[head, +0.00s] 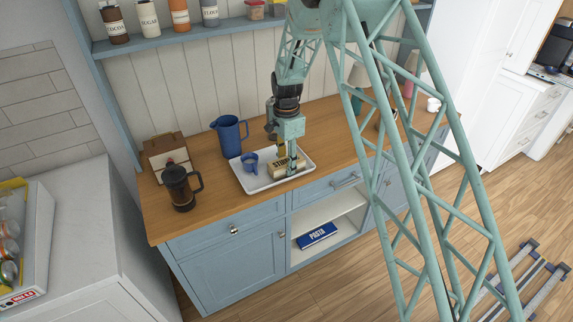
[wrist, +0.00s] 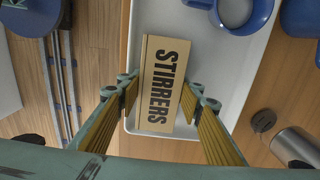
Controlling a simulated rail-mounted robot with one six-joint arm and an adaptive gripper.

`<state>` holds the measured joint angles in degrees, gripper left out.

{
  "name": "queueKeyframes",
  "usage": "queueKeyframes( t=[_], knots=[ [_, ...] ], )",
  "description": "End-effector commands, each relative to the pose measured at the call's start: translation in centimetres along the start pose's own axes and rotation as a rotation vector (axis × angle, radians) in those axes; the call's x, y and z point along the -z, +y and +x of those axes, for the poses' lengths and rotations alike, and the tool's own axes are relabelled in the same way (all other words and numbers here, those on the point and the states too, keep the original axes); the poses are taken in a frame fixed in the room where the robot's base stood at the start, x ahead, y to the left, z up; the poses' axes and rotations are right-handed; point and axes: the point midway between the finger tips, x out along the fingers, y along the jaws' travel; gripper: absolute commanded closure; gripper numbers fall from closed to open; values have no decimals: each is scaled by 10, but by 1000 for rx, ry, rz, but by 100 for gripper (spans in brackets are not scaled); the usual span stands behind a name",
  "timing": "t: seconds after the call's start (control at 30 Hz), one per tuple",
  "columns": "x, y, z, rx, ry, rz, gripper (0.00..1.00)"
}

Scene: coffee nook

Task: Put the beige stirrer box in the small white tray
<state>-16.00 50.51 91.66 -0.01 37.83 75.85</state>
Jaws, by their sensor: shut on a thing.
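The beige stirrer box (head: 281,168), with dark "STIRRERS" lettering, is between the fingers of my gripper (wrist: 161,96). In the wrist view the box (wrist: 160,70) lies across the middle, with a finger against each long side. In the head view my gripper (head: 291,160) points down over the right part of the small white tray (head: 247,187) and partly hides the box. The box is within the tray's outline, near its edge in the wrist view (wrist: 211,78). I cannot tell whether it touches the tray floor.
A blue cup (head: 250,162) stands in the tray, left of the box. A blue pitcher (head: 229,136) is behind the tray, and a dark French press (head: 181,188) and a brown-and-white box (head: 166,155) stand to the left. A shelf (head: 170,39) with canisters runs above.

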Motion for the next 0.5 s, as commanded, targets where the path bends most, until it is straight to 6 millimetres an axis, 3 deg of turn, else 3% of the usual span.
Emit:
queueKeyframes(
  t=[0.4, 0.43, 0.5],
  knots=[
    [0, 0, 3, 0, 0, 0, 77],
    [0, 0, 3, 0, 0, 0, 66],
    [0, 0, 3, 0, 0, 0, 61]
  ],
)
